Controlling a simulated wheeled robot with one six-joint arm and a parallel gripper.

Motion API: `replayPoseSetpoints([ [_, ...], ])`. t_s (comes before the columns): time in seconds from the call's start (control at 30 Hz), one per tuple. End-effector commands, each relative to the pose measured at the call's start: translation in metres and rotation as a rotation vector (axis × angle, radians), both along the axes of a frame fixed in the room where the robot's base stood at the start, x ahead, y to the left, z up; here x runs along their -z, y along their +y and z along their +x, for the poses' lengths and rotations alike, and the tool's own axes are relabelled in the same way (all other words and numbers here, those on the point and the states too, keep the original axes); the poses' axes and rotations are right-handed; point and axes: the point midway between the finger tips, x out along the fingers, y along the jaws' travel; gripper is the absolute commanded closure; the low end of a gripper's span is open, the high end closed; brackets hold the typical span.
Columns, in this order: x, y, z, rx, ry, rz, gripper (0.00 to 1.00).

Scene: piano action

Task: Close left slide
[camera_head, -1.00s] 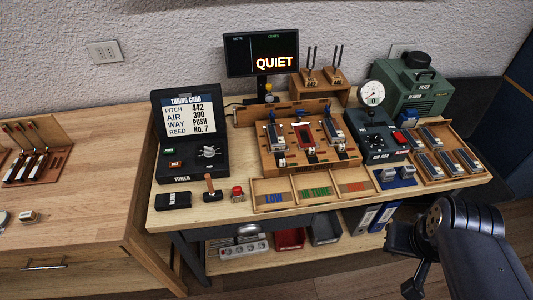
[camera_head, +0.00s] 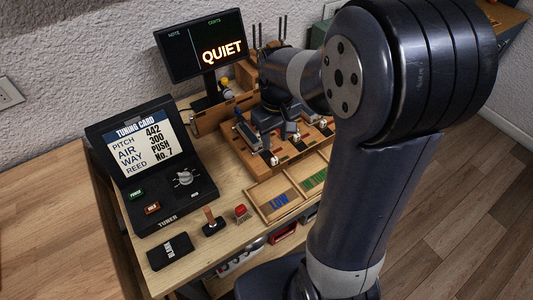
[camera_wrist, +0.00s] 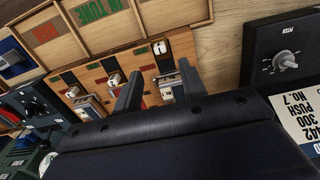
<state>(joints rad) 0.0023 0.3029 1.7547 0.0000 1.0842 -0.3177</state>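The wooden fixture (camera_head: 235,150) holds three slides in a row, each with a small white-topped knob at its front end. The left slide (camera_head: 248,134) has a grey metal body, with its knob (camera_head: 273,160) at the front. In the wrist view, upside down, the left slide's knob (camera_wrist: 159,47) lies just beyond my fingertips. My gripper (camera_wrist: 160,68) is open, one finger on each side of the left slide's line; contact is unclear. The middle slide's knob (camera_wrist: 114,78) is just outside one finger. In the head view my gripper (camera_head: 268,118) is partly hidden by my arm.
The black tuner box (camera_head: 180,190) stands left of the fixture. The LOW / IN TUNE tray (camera_head: 262,215) lies in front, with a red button (camera_head: 241,212) and a wooden-handled lever (camera_head: 211,222) beside it. The QUIET display (camera_head: 183,55) stands behind. My arm hides the right side.

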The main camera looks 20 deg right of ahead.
Motion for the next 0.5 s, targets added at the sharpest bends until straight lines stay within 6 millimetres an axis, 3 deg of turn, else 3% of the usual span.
replayPoseSetpoints([
  [0.3,0.062,0.0,-0.001,0.001,0.005,0.0,0.6],
  [0.5,0.08,0.0,-0.001,0.001,0.002,0.0,0.6],
])
